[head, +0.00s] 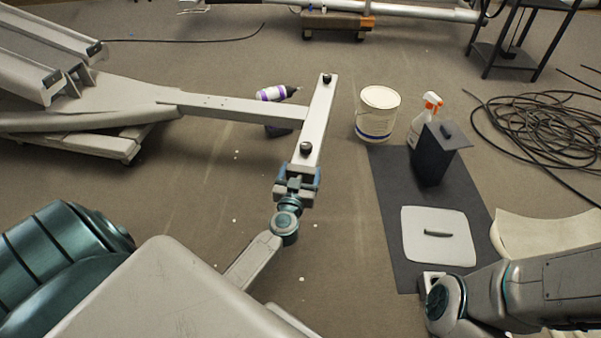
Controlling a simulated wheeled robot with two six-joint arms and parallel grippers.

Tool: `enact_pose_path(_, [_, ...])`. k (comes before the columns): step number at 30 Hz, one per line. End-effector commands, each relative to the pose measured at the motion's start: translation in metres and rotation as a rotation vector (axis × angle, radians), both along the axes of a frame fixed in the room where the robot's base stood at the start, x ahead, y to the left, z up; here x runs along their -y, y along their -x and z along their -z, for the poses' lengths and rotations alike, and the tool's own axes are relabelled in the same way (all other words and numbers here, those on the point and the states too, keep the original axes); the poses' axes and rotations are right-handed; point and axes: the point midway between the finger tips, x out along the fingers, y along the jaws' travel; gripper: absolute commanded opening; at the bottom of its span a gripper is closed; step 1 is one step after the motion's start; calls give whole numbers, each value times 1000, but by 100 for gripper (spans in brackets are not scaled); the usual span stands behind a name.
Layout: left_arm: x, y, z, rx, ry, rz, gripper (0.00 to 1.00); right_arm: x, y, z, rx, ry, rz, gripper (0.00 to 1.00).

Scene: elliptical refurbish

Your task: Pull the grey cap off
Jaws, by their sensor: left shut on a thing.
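The light grey crossbar (314,128) of the machine's frame ends close to me, with a dark knob on top near each end. My left gripper (297,180) is at its near end, with one blue-grey jaw on each side. It is shut on the grey cap at the end of that bar. The jaws hide most of the cap, and I cannot make out a gap between cap and bar. My right arm comes in at the lower right, with its teal joint showing; its gripper fingers do not show.
A dark mat (390,200) on the right holds a light grey panel (438,236), a black box (432,158) and a spray bottle (424,115). A white bucket (377,114) stands beside it. A purple-labelled bottle (272,93) is behind the bar. Coiled cable (535,125) lies far right.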

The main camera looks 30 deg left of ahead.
Motion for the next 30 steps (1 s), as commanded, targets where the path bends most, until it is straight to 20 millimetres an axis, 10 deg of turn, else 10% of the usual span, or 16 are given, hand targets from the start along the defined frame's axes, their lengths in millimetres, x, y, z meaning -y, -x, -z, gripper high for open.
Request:
enact_pose_path(3, [0,0,0,0,0,0,56,0,0,0,0,0,0,100])
enact_pose_path(4, [0,0,0,0,0,0,77,0,0,0,0,0,0,100])
enact_pose_path(12, [0,0,0,0,0,0,24,0,0,0,1,0,0,100])
enact_pose_path(30, [6,15,0,-1,1,0,24,0,0,-6,1,0,0,100])
